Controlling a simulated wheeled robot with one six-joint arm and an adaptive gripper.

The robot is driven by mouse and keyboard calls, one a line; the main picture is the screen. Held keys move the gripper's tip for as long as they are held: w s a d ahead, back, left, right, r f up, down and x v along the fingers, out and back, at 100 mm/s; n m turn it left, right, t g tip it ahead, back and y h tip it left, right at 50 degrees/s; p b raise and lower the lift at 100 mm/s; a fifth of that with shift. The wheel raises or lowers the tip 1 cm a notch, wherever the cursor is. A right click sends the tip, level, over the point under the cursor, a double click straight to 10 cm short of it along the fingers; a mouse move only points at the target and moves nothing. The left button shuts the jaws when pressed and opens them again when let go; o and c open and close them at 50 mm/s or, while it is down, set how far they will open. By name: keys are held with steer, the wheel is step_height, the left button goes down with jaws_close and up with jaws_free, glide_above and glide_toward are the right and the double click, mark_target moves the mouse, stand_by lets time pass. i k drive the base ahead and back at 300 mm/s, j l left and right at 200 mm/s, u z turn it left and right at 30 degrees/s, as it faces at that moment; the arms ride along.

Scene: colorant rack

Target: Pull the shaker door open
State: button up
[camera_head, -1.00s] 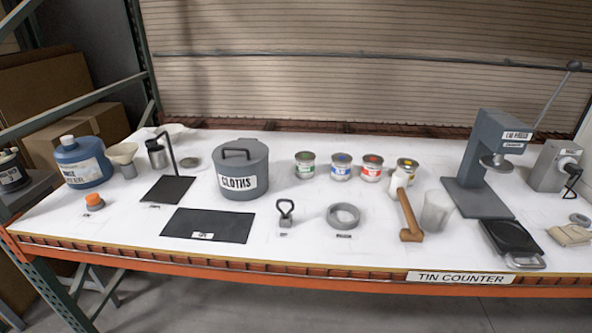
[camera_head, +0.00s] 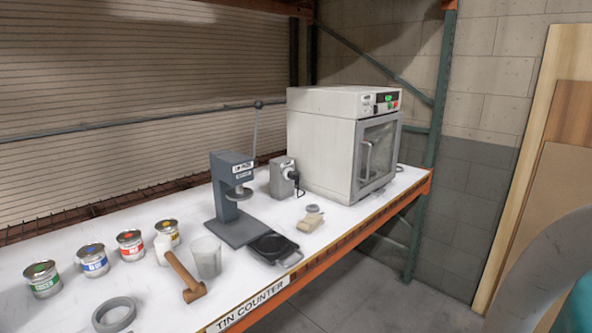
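The shaker (camera_head: 322,142) is a white box-shaped machine at the right end of the counter in the head view. Its door (camera_head: 379,155) has a dark window in a grey frame and looks shut. A vertical bar handle (camera_head: 366,161) sits on the door's left side. A panel (camera_head: 387,103) with a green display and a red button is above the door. My gripper is not in view.
The counter (camera_head: 205,311) has an orange front edge. A grey lid press (camera_head: 232,195), a small grey device (camera_head: 283,178), a black scale (camera_head: 272,247) and a mallet (camera_head: 186,277) stand left of the shaker. Clear floor (camera_head: 359,289) lies in front.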

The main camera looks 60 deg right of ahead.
mark_target(358, 192)
steer(key=z, duration=1.95)
